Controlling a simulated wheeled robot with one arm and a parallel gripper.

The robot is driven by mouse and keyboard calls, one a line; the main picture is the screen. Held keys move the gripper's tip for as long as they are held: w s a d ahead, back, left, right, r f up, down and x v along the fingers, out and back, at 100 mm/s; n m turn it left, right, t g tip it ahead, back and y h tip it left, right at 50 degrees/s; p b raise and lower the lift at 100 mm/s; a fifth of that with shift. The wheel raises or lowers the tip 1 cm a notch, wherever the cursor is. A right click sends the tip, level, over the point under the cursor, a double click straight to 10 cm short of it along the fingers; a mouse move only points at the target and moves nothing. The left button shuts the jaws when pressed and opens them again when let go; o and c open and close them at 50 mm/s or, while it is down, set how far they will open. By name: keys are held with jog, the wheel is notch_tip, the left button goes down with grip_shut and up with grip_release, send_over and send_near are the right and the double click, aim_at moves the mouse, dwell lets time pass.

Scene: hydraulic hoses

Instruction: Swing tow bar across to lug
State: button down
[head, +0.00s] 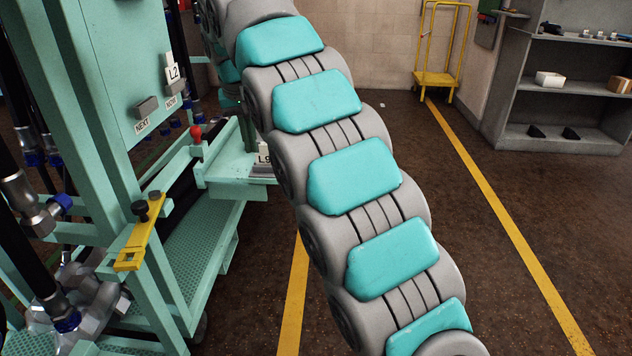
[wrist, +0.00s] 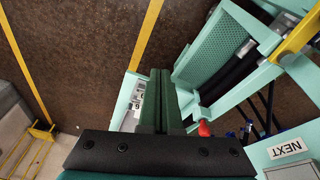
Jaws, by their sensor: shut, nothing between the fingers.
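The yellow bar, which I take as the tow bar (head: 140,236), sits on the green frame at the left in the head view. Black knobs are at its upper end, and its lower end has a slot. A yellow piece, likely the same bar (wrist: 298,36), shows at the upper right of the wrist view. I cannot tell which part is the lug. My gripper (wrist: 160,74) shows in the wrist view with its green fingers together and empty. It is apart from the yellow bar, left of it in that view.
A red knob (head: 196,133) stands on the green cart (head: 228,168), near an L9 label. Hoses with metal fittings (head: 40,210) hang there. Grey shelves (head: 510,105) and a yellow trolley (head: 437,80) stand far back. Floor at right is clear.

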jog(key=s+d+f+b, duration=0.1)
jog(key=s+d+f, duration=0.1)
jog(key=d, duration=0.4)
jog(key=s+d+f+m+g+b, duration=0.1)
jog(key=s+d+f, duration=0.2)
jog(key=s+d, duration=0.2)
jog(key=shift+d+m+h, duration=0.3)
jog(key=shift+d+h, duration=0.1)
jog(key=shift+d, duration=0.9)
